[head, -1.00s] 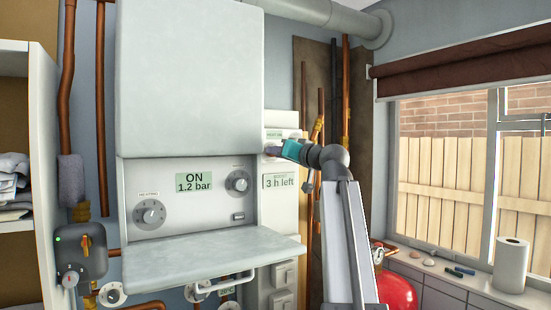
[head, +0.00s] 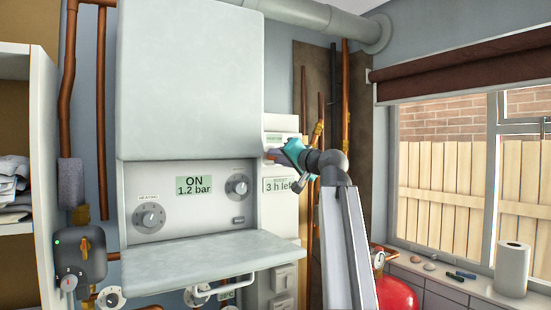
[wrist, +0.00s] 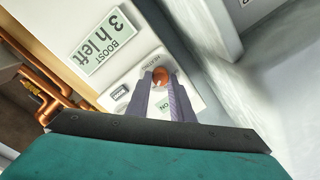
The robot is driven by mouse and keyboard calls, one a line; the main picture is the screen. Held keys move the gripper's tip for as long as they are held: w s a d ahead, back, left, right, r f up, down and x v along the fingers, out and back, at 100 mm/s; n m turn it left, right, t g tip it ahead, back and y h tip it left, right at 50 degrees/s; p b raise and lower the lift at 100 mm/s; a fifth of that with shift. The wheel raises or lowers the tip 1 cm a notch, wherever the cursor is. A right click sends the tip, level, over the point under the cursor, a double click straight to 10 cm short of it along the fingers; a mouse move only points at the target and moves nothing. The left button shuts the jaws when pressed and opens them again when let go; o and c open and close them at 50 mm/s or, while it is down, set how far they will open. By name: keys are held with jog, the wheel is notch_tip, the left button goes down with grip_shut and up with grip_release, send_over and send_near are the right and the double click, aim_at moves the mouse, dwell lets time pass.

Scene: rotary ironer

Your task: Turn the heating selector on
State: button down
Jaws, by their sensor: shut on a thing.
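My gripper (head: 274,155) is at the white control panel (head: 274,124) to the right of the boiler. In the wrist view its two grey fingers (wrist: 161,84) are shut on a small orange-brown selector knob (wrist: 160,75), one finger on each side. The knob is partly hidden between the fingertips, and its pointing direction is unclear. Small lettering beside it is too small to read surely. A green display (wrist: 140,103) on the same panel appears to read ON. In the head view my gripper hides the knob.
A boiler (head: 190,80) has an "ON 1.2 bar" display (head: 194,184), a dial labelled HEATING (head: 149,217) and another dial (head: 238,185). A "BOOST 3 h left" display (wrist: 106,41) is near my gripper. Copper pipes (head: 318,125) run to the right. A shelf (head: 190,255) juts out below.

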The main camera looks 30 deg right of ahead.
jog(key=c, duration=1.6)
grip_release()
jog(key=shift+o, duration=0.2)
jog(key=shift+s, duration=0.1)
jog(key=s+b, duration=0.4)
jog(key=s, duration=0.9)
jog(key=shift+s+a+f, duration=0.25)
jog(key=shift+s+f, duration=0.05)
